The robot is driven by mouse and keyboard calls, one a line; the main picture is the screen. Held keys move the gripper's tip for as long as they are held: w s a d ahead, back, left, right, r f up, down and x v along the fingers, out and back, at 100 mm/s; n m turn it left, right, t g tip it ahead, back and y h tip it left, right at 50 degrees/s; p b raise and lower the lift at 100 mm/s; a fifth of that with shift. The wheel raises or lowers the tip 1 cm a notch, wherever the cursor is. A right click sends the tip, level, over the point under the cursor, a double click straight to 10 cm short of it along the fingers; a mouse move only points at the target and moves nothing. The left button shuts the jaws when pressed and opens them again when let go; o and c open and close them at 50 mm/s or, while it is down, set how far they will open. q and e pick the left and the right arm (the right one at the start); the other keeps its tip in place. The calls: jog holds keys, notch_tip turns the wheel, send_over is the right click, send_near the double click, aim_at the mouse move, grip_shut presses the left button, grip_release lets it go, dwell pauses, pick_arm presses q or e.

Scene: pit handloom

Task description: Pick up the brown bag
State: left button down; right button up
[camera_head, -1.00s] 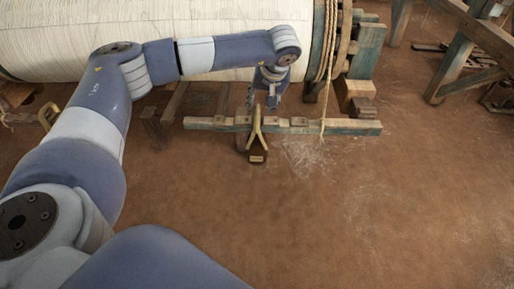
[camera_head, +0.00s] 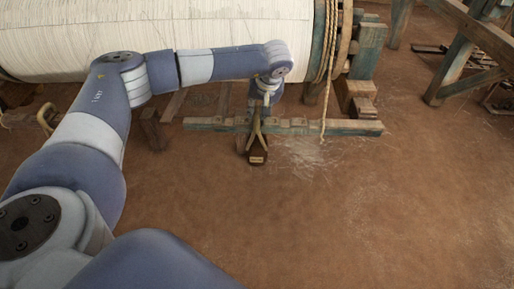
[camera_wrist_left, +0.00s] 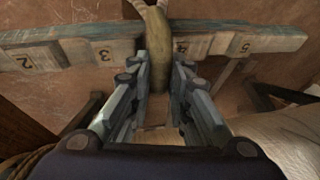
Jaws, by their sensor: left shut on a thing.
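The brown bag (camera_head: 257,157) is small and dark with a pale label, low in front of the blue-green numbered beam, with its tan strap (camera_head: 257,132) rising above it. My left gripper (camera_head: 262,108) reaches down from above at the strap, shut on it. In the left wrist view the strap (camera_wrist_left: 159,25) runs up to and between the fingers (camera_wrist_left: 158,72); the bag's body is not clearly visible there. I cannot tell whether the bag touches the floor. My right gripper is in neither view.
The blue-green beam (camera_head: 345,128) lies close behind the bag, and a rope (camera_head: 326,100) hangs to its right. A large pale warp roller (camera_head: 180,25) fills the back. A wooden frame (camera_head: 465,45) stands at the right. The brown floor (camera_head: 330,220) in front is clear.

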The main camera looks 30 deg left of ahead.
pick_arm(q)
jog(key=shift+r, duration=0.2)
jog(key=shift+r, duration=0.75)
jog(key=shift+r+p, duration=0.4)
jog(key=shift+r, duration=0.45)
jog(key=shift+d, duration=0.15)
jog(key=shift+s+d, duration=0.4)
jog(key=shift+d, duration=0.2)
jog(key=s+d, duration=0.9)
jog(key=d, duration=0.4)
jog(key=shift+d+p, duration=0.3)
jog(key=shift+p, duration=0.15)
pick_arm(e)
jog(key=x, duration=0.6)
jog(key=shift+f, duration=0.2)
pick_arm(q)
jog(key=shift+w, duration=0.1)
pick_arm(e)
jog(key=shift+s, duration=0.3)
